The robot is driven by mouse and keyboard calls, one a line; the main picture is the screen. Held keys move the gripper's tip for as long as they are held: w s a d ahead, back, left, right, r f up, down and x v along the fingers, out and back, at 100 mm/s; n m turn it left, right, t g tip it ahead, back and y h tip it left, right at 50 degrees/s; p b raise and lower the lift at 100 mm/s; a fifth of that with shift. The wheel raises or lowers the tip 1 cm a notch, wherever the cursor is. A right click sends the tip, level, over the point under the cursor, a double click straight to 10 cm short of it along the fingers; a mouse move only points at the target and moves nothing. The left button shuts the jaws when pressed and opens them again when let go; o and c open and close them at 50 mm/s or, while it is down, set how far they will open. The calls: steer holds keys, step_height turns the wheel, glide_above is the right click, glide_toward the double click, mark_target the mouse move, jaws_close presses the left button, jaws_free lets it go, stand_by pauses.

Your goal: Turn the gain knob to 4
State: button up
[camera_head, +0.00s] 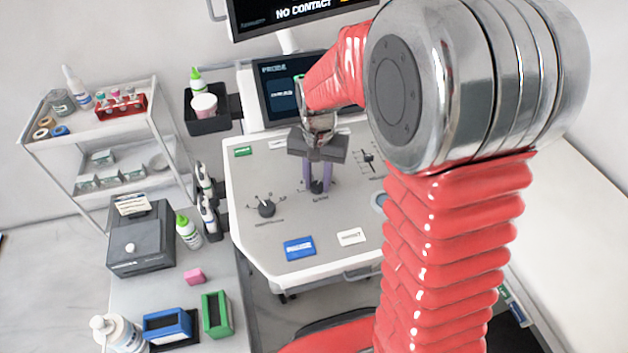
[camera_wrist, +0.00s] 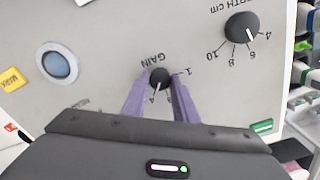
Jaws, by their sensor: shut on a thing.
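The gain knob (camera_wrist: 159,77) is a small black dial with a white pointer line, in the upper middle of the wrist view. The pointer faces down and slightly left, at or close to the printed 4; the 1 is to its right. My gripper (camera_wrist: 160,81) has its two purple fingers on either side of the knob, shut on it. In the head view my gripper (camera_head: 317,183) points down at the gain knob (camera_head: 317,188) on the grey console (camera_head: 290,240). The fingers partly cover the scale.
A larger depth knob (camera_wrist: 241,27) sits beside the gain knob, and also shows in the head view (camera_head: 267,208). Probes (camera_head: 207,205) hang at the console's left edge.

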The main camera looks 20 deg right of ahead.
mark_target(318, 185)
steer(key=shift+s, duration=0.1)
steer(key=o, duration=1.1)
steer(key=shift+c, duration=0.2)
steer(key=shift+r, duration=0.1)
step_height(318, 185, up, 14)
steer(key=shift+f, duration=0.25)
